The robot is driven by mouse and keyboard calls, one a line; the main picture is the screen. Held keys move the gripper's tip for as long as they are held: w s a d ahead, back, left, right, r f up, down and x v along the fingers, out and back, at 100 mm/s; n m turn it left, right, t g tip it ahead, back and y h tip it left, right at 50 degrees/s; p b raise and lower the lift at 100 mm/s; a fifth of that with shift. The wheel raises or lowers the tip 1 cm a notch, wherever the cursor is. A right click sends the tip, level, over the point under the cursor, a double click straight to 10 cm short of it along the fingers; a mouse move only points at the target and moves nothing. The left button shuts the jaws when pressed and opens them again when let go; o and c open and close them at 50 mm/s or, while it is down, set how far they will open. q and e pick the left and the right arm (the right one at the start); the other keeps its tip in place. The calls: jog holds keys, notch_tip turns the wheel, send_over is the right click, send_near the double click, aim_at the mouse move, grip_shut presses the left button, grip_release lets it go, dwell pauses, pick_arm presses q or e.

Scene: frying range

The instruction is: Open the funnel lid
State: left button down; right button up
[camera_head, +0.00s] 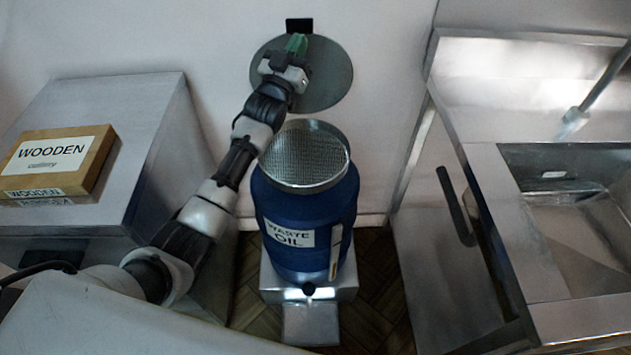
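The blue waste oil drum (283,207) stands upright with a round metal mesh funnel (305,157) on its top. The funnel's mouth is uncovered. The round grey funnel lid (331,76) stands raised behind the funnel, in front of the wall, with a black tab (299,25) at its top edge. My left gripper (296,44) has green fingers and is at the upper left part of the lid, just below the tab. Whether its fingers touch the lid or are apart is hard to tell. My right gripper is out of view.
A metal cabinet (150,110) at left carries a wooden cutlery box (92,178). A steel sink unit (490,200) with a basin stands at right. The drum rests on a low metal stand (345,282) between them. A narrow floor strip (375,300) shows beside it.

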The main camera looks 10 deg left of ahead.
pick_arm(q)
jog(key=s+d+p, duration=0.2)
jog(key=s+p, duration=0.3)
jog(key=s, duration=0.3)
jog(key=shift+s+d, duration=0.15)
dwell(0.5)
